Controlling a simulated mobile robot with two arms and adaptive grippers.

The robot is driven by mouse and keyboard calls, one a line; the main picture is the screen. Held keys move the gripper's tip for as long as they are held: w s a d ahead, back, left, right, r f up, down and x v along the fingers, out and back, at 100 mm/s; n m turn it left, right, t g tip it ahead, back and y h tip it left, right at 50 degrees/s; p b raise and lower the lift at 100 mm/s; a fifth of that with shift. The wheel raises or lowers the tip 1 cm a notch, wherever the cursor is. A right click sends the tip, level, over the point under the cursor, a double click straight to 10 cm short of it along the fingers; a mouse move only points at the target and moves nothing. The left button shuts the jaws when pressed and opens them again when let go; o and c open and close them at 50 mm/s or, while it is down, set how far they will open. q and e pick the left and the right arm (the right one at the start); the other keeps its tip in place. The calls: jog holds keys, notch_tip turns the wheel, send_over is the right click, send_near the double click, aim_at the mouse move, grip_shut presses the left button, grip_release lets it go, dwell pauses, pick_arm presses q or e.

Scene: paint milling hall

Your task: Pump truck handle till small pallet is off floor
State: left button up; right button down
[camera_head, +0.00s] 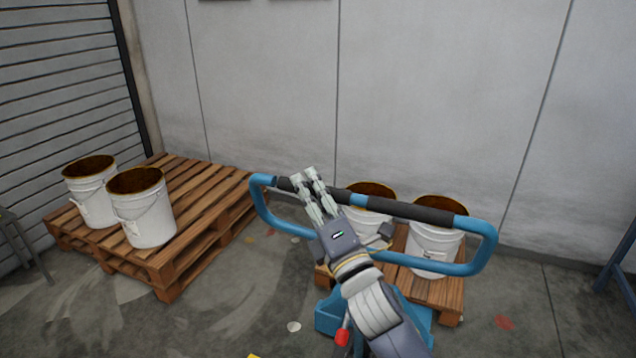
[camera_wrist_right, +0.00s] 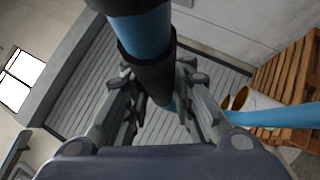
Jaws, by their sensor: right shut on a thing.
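The truck handle (camera_head: 486,254) is a blue loop with dark grips along its top bar, standing in front of me. My right gripper (camera_head: 306,176) is shut on the left part of the top bar. In the right wrist view, the fingers (camera_wrist_right: 160,95) close around the dark grip of the bar (camera_wrist_right: 147,70). The small wooden pallet (camera_head: 447,296) is behind the handle and carries two white buckets. The blue truck body (camera_head: 328,314) shows below, partly hidden by my arm. I cannot tell whether the small pallet touches the floor. My left gripper is out of view.
A larger wooden pallet (camera_head: 205,187) at left bears two white buckets (camera_head: 146,218). A grey wall (camera_head: 265,90) stands close behind, with a roller shutter (camera_head: 60,80) at far left. Floor (camera_head: 235,310) between the pallets is open, with paint spots.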

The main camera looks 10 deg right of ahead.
jog(key=shift+w+f, duration=0.2)
jog(key=shift+f, duration=0.75)
jog(key=c, duration=1.4)
grip_release()
jog(key=shift+d, duration=0.1)
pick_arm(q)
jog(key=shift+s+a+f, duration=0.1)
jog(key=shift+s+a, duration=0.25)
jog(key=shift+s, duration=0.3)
pick_arm(e)
jog(key=shift+o, duration=0.2)
jog(key=shift+w+d+h, duration=0.15)
jog(key=shift+w+h, duration=0.05)
jog(key=shift+h, duration=0.1)
jog(key=shift+r, duration=0.1)
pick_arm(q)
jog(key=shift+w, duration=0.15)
pick_arm(e)
jog(key=shift+s, duration=0.1)
jog(key=v, duration=1.2)
